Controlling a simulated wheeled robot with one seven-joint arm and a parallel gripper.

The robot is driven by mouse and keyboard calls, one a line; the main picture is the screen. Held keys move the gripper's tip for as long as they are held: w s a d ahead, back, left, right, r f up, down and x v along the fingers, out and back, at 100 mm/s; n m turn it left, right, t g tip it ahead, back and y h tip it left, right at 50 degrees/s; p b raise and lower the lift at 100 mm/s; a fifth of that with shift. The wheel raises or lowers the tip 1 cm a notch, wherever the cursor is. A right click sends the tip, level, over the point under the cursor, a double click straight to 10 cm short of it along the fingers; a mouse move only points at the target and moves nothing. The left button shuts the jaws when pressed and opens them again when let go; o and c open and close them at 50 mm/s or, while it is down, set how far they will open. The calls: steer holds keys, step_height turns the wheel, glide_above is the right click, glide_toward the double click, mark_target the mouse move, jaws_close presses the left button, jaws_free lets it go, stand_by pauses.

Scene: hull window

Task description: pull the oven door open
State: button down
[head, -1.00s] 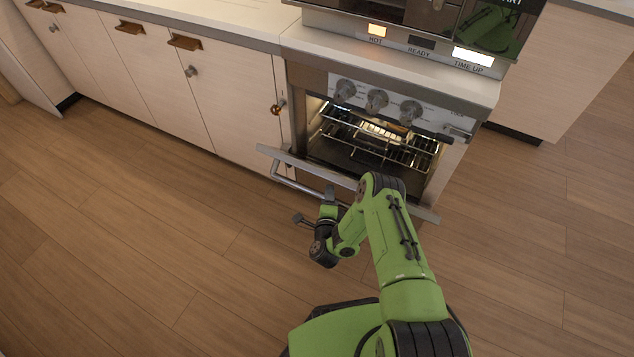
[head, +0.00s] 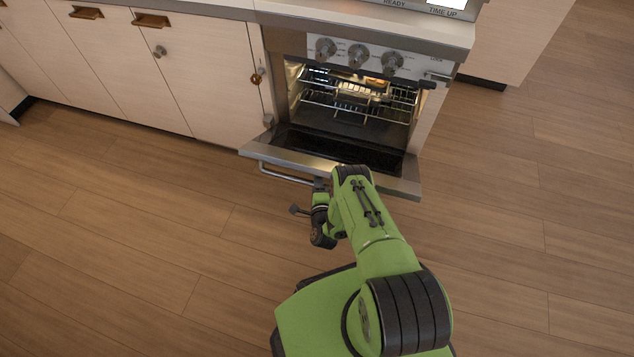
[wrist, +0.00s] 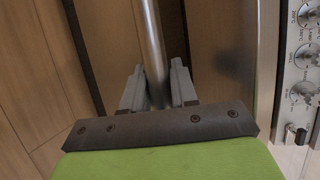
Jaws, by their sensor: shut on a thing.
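The oven (head: 350,105) stands at the upper middle of the head view, with its lit inside and wire racks showing. Its door (head: 330,168) is hinged at the bottom and tilted far down and outward, and its dark inner face shows. A metal bar handle (head: 285,174) runs along the door's outer side; its right part is hidden by my arm. In the wrist view the handle (wrist: 152,50) passes between the two grey fingers. My gripper (wrist: 158,88) is shut on the handle. In the head view my gripper is mostly hidden behind my green arm.
Cabinets with knobs and brown pulls (head: 150,20) line the wall to the left of the oven. Oven knobs (head: 358,56) sit above the opening. The wooden floor (head: 130,240) is clear in front and to the right.

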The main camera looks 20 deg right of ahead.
steer(key=shift+a, duration=0.2)
steer(key=c, duration=1)
jaws_free()
steer(key=shift+d, duration=0.1)
steer(key=p+v, duration=0.3)
steer(key=v, duration=0.4)
steer(key=shift+s+p, duration=0.25)
steer(key=shift+p, duration=0.05)
steer(key=shift+c, duration=0.3)
